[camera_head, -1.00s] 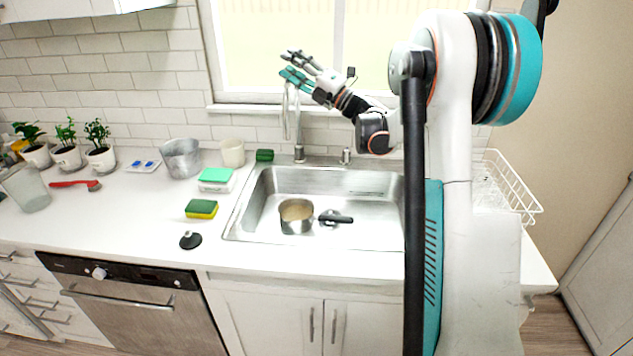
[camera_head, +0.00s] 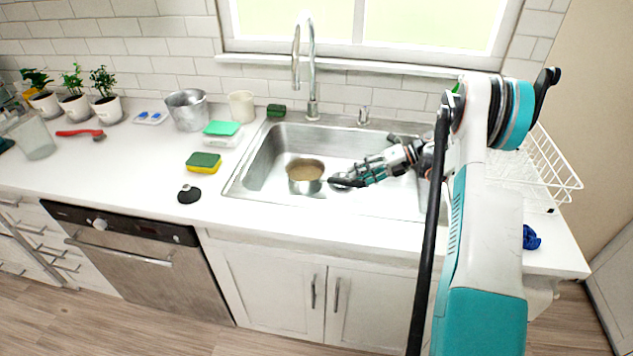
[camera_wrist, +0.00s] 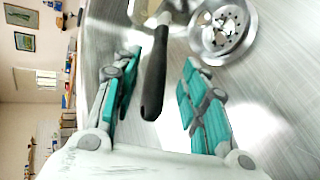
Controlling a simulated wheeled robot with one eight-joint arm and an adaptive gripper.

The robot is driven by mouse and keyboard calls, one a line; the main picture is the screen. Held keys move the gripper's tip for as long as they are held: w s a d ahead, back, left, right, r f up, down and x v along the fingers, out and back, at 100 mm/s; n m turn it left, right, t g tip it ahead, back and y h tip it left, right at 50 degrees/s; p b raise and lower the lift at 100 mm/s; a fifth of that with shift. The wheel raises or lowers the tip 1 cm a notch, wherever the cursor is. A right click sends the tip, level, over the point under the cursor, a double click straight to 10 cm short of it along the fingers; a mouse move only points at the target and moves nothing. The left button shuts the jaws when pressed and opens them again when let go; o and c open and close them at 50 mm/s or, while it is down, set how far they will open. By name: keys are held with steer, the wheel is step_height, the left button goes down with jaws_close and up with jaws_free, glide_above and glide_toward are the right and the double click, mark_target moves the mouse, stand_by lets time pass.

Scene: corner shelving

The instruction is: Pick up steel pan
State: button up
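The steel pan (camera_head: 305,185) sits in the left part of the sink basin, with brownish contents or a brownish inside. Its black handle (camera_head: 345,181) points right, toward my gripper (camera_head: 362,172). In the wrist view the black handle (camera_wrist: 153,82) lies between the two teal-padded fingers of my gripper (camera_wrist: 161,60). The fingers are spread, with a visible gap on both sides of the handle. Most of the pan's body is cut off at the top of the wrist view.
The sink (camera_head: 268,152) has a tall faucet (camera_head: 312,70) behind it. A round metal drain (camera_wrist: 222,30) lies beside the handle. A green-and-yellow sponge (camera_head: 203,163) and a black stopper (camera_head: 189,194) lie on the left counter. A white wire rack (camera_head: 548,170) stands at right.

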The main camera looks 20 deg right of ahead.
mark_target(344, 181)
steer(key=b+x, duration=0.2)
steer(key=x, duration=0.3)
steer(key=shift+w+a+f, duration=0.1)
steer(key=shift+w+a, duration=0.05)
steer(key=shift+a, duration=0.15)
jaws_close()
